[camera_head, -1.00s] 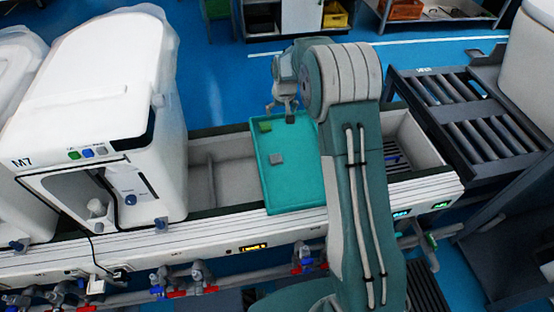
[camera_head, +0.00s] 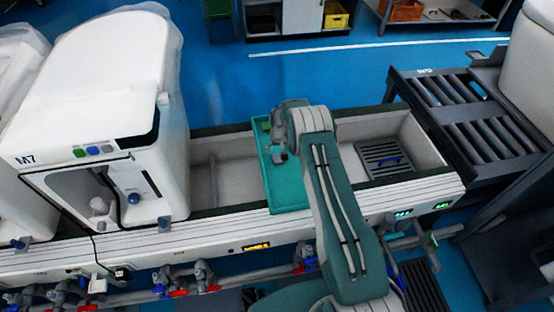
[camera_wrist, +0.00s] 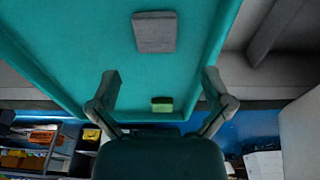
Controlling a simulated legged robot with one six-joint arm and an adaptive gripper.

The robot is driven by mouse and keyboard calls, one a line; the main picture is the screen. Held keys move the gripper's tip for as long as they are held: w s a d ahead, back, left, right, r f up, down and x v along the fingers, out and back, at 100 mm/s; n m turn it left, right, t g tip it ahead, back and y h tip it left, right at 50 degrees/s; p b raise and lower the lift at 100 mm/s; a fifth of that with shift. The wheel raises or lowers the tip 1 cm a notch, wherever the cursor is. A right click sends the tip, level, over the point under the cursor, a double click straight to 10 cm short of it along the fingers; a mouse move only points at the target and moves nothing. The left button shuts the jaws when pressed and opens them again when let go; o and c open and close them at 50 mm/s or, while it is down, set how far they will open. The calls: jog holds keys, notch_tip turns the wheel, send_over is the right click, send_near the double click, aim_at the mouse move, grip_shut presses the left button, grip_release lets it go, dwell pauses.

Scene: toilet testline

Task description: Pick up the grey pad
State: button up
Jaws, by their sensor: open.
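The grey pad (camera_wrist: 154,32) lies flat in the teal tray, near the top of the wrist view. My gripper (camera_wrist: 160,78) is open and empty, its two fingers spread wide. In the picture, the pad is above the fingertips, between their lines, and apart from them. In the head view my gripper (camera_head: 278,146) hangs over the teal tray (camera_head: 290,198), and my arm covers the tray's right part. There the pad is hard to tell from the gripper.
The tray sits in a long grey trough (camera_head: 222,165). A white machine (camera_head: 100,90) stands to the left. A dark drain grate (camera_head: 385,158) is at the trough's right.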

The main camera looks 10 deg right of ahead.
aim_at(279, 158)
jog(key=f, duration=0.5)
jog(key=shift+w+d+f, duration=0.25)
jog(key=shift+f, duration=0.05)
jog(key=shift+w+a+f, duration=0.1)
jog(key=shift+f, duration=0.15)
jog(key=c, duration=0.7)
